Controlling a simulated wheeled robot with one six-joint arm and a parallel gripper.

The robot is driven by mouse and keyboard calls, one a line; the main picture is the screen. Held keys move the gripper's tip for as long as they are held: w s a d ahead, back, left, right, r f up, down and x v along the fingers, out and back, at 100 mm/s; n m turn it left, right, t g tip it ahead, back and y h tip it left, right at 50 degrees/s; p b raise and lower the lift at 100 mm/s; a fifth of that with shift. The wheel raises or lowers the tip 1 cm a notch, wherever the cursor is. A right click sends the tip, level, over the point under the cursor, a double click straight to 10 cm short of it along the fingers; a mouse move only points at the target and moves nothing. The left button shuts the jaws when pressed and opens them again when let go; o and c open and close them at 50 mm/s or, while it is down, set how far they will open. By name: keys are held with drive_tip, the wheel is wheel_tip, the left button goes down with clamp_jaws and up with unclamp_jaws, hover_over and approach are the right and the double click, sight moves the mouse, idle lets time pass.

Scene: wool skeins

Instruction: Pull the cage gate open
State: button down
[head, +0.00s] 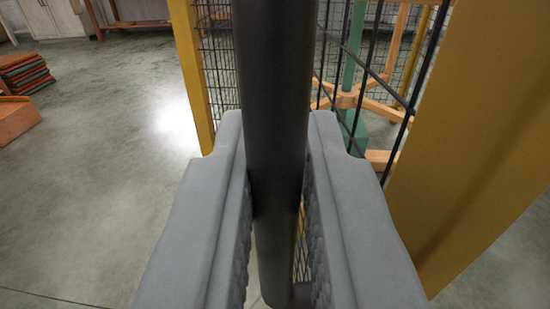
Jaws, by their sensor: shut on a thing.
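A dark, upright bar (273,80) stands between the two grey fingers of my gripper (277,210). The fingers are shut on it, one on each side. It looks like the handle of the cage gate, but its mounting is hidden. A wide yellow upright (475,130) is close on the right, and a narrower yellow post (190,70) stands behind the bar on the left. Black wire mesh (218,60) and thicker black bars (372,50) show behind. I cannot tell from this view how far the gate is open.
Behind the mesh stands a green post (353,50) with orange wooden arms (385,112). Folded red and green cloths (24,74) and an orange wooden piece (15,118) are at the far left. The grey concrete floor (100,170) on the left is clear.

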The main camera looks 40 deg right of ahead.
drive_tip(key=shift+a, duration=0.15)
drive_tip(key=c, duration=1.8)
unclamp_jaws()
drive_tip(key=v, duration=1.7)
drive_tip(key=shift+s+a, duration=0.1)
drive_tip(key=shift+s, duration=0.05)
drive_tip(key=shift+s+a, duration=0.1)
